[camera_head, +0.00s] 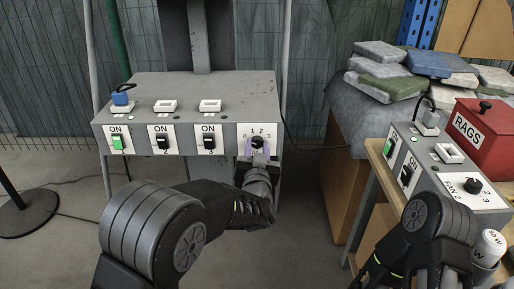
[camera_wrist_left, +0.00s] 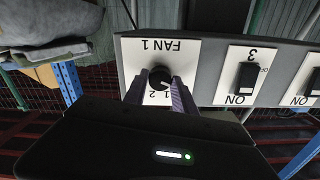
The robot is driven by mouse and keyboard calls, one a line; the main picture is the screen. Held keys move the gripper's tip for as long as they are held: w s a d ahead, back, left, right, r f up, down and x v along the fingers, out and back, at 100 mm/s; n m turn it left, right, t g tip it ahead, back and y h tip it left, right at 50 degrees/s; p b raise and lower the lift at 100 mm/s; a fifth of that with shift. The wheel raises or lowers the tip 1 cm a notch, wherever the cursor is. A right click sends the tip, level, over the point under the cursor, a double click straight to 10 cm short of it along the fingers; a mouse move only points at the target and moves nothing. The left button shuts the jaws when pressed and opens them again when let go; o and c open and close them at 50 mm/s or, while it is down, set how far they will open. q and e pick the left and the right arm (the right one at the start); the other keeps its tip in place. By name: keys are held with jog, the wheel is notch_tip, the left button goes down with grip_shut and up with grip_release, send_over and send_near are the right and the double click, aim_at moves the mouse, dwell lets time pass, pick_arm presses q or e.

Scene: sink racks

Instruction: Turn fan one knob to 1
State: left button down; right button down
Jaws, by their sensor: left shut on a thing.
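The fan one knob (camera_wrist_left: 160,78) is a round black knob on a white plate marked FAN 1 (camera_wrist_left: 186,48), upside down in the left wrist view. In the head view its numbered plate (camera_head: 257,131) is at the right end of the far grey box's front. My left gripper (camera_head: 258,148) is at this plate and hides most of the knob. In the left wrist view its two fingers (camera_wrist_left: 158,92) are on either side of the knob, shut on it. The pale mark on the knob slants to the lower right there; its exact number is unclear. My right gripper is not visible.
The far grey box (camera_head: 225,88) also carries several ON switches, the leftmost green (camera_head: 118,142). A second box (camera_head: 440,180) with a FAN 2 knob (camera_head: 473,186) stands at right, beside a red RAGS box (camera_head: 480,132) and a bag pile (camera_head: 400,75).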

pick_arm(q)
jog(key=shift+m, duration=0.3)
jog(key=m+p, duration=0.3)
jog(key=shift+r+m, duration=0.15)
jog(key=shift+m, duration=0.25)
jog(key=shift+m+p, duration=1.25)
jog(key=shift+m, duration=1.05)
jog(key=shift+f, duration=0.2)
jog(key=c, duration=1)
grip_release()
jog(key=shift+s, duration=0.1)
jog(key=s, duration=0.7)
jog(key=shift+s, duration=0.3)
